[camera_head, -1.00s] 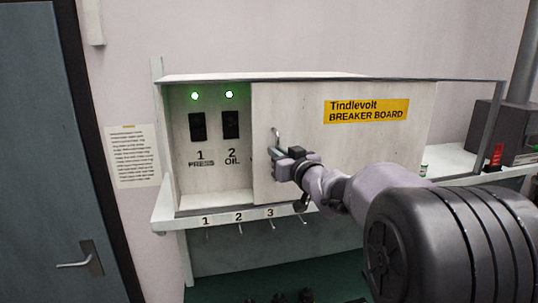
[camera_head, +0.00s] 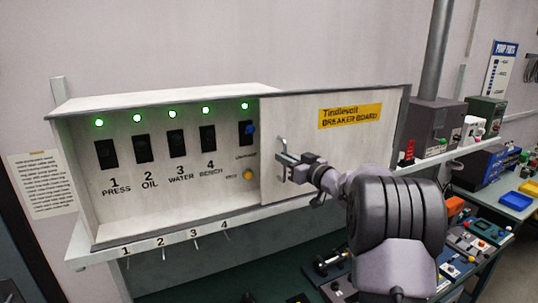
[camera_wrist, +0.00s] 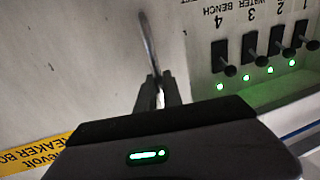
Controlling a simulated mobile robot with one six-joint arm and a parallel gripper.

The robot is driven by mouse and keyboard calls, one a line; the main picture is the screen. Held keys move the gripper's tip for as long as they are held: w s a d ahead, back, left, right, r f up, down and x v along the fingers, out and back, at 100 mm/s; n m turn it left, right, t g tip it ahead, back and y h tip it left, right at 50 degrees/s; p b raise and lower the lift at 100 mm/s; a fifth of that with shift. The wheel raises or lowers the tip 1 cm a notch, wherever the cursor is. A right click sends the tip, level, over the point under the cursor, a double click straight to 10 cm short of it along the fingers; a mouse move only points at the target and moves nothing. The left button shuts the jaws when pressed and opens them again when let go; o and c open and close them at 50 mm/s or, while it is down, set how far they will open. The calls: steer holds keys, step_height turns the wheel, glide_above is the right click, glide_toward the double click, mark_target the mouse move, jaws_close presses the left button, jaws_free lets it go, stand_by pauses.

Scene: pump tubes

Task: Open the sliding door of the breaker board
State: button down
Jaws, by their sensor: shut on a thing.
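The breaker board (camera_head: 180,102) is a pale wall box with a white sliding door (camera_head: 360,150) carrying a yellow "Tindlevolt BREAKER BOARD" label. The door covers the right part of the box, and the left part stands open. My gripper (camera_head: 283,159) is shut on the door's metal handle (camera_head: 281,146) near the door's left edge. In the wrist view the fingers (camera_wrist: 156,92) close around the handle bar (camera_wrist: 147,38). Switches 1 to 4 and a further switch with a blue part (camera_head: 248,129) are uncovered, with green lights above them.
A yellow button (camera_head: 248,174) sits beside the door's left edge. Hooks (camera_head: 194,241) numbered 1 to 4 hang under the shelf. A grey machine (camera_head: 432,125) stands to the right of the board. A green bench (camera_head: 465,240) with several devices is at the lower right.

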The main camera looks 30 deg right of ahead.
steer(key=shift+d, duration=0.75)
steer(key=c, duration=1.5)
jaws_free()
steer(key=shift+w, duration=0.15)
steer(key=s+d+b, duration=0.3)
steer(key=s+b, duration=0.1)
steer(key=s, duration=1.3)
steer(key=shift+d, duration=0.2)
